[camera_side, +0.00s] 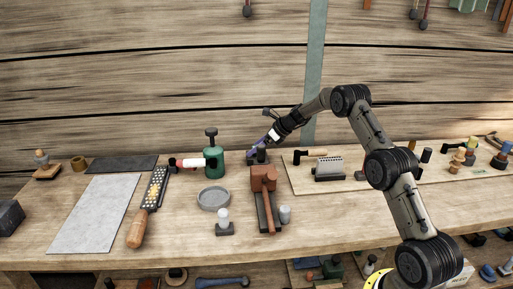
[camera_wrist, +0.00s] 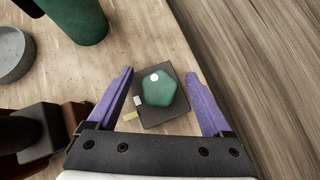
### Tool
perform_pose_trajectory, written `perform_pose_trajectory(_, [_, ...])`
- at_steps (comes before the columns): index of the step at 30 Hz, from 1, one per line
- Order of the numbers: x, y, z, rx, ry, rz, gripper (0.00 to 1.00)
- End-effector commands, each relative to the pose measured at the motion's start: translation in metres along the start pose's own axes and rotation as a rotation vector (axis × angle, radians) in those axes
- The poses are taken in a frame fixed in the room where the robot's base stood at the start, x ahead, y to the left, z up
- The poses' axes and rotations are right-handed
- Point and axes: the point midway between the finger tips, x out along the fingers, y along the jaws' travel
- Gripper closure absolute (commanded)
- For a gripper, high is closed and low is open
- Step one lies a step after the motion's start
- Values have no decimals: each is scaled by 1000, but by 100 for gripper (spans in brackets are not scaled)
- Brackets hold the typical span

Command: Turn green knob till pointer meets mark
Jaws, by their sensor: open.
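The green knob (camera_wrist: 160,92) is a faceted block on a dark square base (camera_wrist: 165,117) in the wrist view. A white dot (camera_wrist: 154,77) sits on the knob near its upper edge. A small pale square (camera_wrist: 138,100) lies on the base to the knob's left, apart from the dot; which is pointer or mark is not certain. In the side view my gripper (camera_side: 256,150) hides most of the knob.
A green bottle (camera_side: 212,160) stands left of my gripper, with a grey round dish (camera_side: 213,198) in front. A brown wooden block tool (camera_side: 263,180) stands close in front. The plank wall is behind.

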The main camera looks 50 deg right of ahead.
Motion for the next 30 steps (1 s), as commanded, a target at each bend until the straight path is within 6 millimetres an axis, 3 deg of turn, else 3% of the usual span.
perform_pose_trajectory(2, [0, 0, 0, 0, 0, 0, 21])
perform_pose_trajectory(15, [0, 0, 0, 0, 1, 0, 100])
perform_pose_trajectory(30, [0, 0, 0, -149, -1, 148, 100])
